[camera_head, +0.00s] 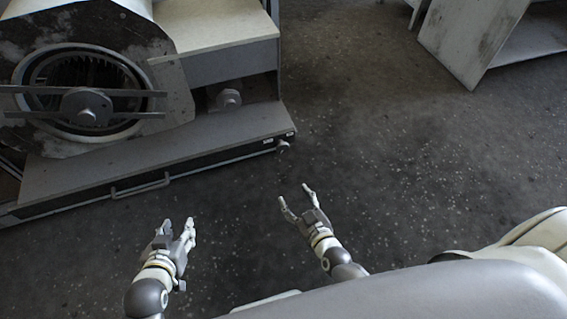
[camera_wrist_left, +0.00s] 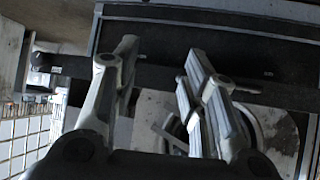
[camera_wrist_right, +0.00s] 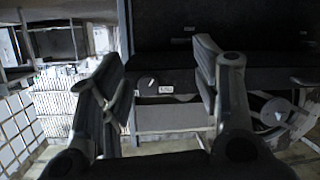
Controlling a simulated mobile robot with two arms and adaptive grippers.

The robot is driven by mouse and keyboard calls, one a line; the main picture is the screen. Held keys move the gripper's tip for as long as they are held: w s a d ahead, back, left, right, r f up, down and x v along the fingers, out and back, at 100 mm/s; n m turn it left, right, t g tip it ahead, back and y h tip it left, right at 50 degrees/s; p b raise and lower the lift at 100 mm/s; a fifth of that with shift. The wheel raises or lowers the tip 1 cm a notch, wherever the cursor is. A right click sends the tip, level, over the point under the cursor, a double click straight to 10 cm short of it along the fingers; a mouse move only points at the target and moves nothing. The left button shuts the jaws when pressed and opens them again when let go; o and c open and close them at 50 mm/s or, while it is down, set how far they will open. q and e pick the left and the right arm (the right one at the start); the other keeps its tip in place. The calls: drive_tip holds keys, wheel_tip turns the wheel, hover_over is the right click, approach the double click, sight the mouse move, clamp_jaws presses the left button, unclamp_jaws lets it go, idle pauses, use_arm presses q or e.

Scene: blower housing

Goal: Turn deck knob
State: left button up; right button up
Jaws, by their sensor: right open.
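The deck knob (camera_head: 283,146) is a small grey knob on the front right corner of the low deck (camera_head: 200,139), beside small white labels. My right gripper (camera_head: 294,194) is open and empty, in front of the knob and apart from it. My left gripper (camera_head: 179,226) is open and empty, further left, over the floor in front of the deck. Its spread fingers show in the left wrist view (camera_wrist_left: 158,50).
The blower housing (camera_head: 172,100) with its round opening stands on the deck at left. A bar handle (camera_head: 140,187) runs along the deck front. A shaft end (camera_head: 229,98) sits in the recess. A pale cabinet (camera_head: 470,40) stands far right. The floor (camera_head: 400,170) between is clear.

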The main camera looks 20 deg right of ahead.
sight(283, 149)
drive_tip(key=w+r+t+b, duration=0.1)
drive_tip(key=w+r+b, duration=0.1)
drive_tip(key=w, duration=0.2)
drive_tip(key=w+r+t+b, duration=0.1)
drive_tip(key=w+r+b, duration=0.1)
drive_tip(key=w, duration=0.2)
drive_tip(key=w+r+m+t+h+b, duration=0.1)
drive_tip(key=w+b, duration=0.2)
drive_tip(key=w, duration=0.2)
drive_tip(key=shift+d+r, duration=0.35)
drive_tip(key=shift+r, duration=0.05)
use_arm(q)
wheel_tip(283, 149, up, 21)
drive_tip(key=w+d+t+h, duration=0.2)
drive_tip(key=t, duration=0.7)
drive_tip(key=shift+w+d+t+h, duration=0.2)
drive_tip(key=shift+d+t+h, duration=0.1)
drive_tip(key=shift+h, duration=0.1)
use_arm(e)
drive_tip(key=shift+w, duration=0.65)
drive_tip(key=shift+c, duration=0.2)
drive_tip(key=c, duration=1)
use_arm(q)
drive_tip(key=shift+f, duration=0.1)
drive_tip(key=shift+f, duration=0.1)
